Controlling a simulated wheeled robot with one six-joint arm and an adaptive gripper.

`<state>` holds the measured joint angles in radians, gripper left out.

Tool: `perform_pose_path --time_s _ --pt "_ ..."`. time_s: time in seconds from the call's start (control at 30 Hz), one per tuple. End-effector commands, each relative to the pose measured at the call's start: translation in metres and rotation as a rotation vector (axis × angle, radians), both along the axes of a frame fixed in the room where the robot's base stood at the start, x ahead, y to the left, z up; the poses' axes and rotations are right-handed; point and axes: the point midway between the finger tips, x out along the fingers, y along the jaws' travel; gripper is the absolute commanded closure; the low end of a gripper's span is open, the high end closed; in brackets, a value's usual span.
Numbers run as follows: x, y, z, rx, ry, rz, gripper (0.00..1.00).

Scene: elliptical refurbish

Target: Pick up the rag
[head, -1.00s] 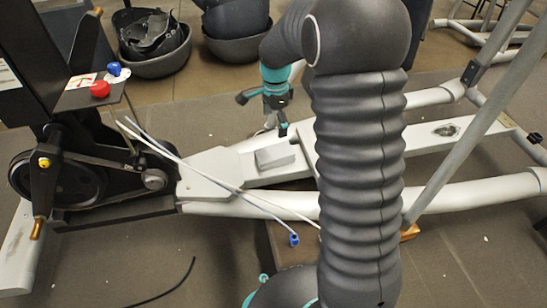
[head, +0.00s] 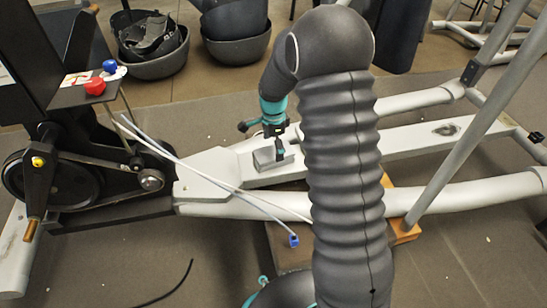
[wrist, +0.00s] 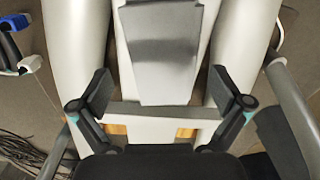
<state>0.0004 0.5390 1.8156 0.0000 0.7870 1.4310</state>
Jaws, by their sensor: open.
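A flat grey piece (head: 268,160) lies on the pale central beam of the elliptical frame, left of my arm in the head view. It is the likeliest rag, but I cannot tell cloth from a block. In the wrist view the grey piece (wrist: 166,75) spans the upper middle, with a dark shadow band across it. My gripper (head: 279,150) is right over it in the head view. In the wrist view my gripper (wrist: 159,91) is open, its fingers apart on either side of the piece's near end. I see nothing held between them.
Pale frame tubes (wrist: 83,50) run along both sides. The black flywheel unit (head: 75,180) stands at the left, with a red knob (head: 95,86) on its small shelf. White rods with a blue end (head: 293,240) cross the frame. Dark tubs (head: 150,45) stand behind.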

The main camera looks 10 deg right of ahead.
Motion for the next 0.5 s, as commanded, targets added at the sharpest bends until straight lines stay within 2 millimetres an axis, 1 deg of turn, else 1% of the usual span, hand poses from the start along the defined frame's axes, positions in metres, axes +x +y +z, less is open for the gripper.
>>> perform_pose_path --time_s 0.03,0.1,0.23,0.33,0.5 --pt "0.000 -0.001 -0.009 0.000 0.002 0.000 0.00" --pt "0.001 -0.001 -0.020 0.000 0.003 0.000 0.00" --pt "0.002 -0.001 -0.036 0.000 0.001 0.000 0.00" --pt "0.002 -0.001 -0.040 0.000 0.000 0.000 0.00" --pt "0.002 -0.001 -0.040 0.000 -0.001 0.000 0.00"
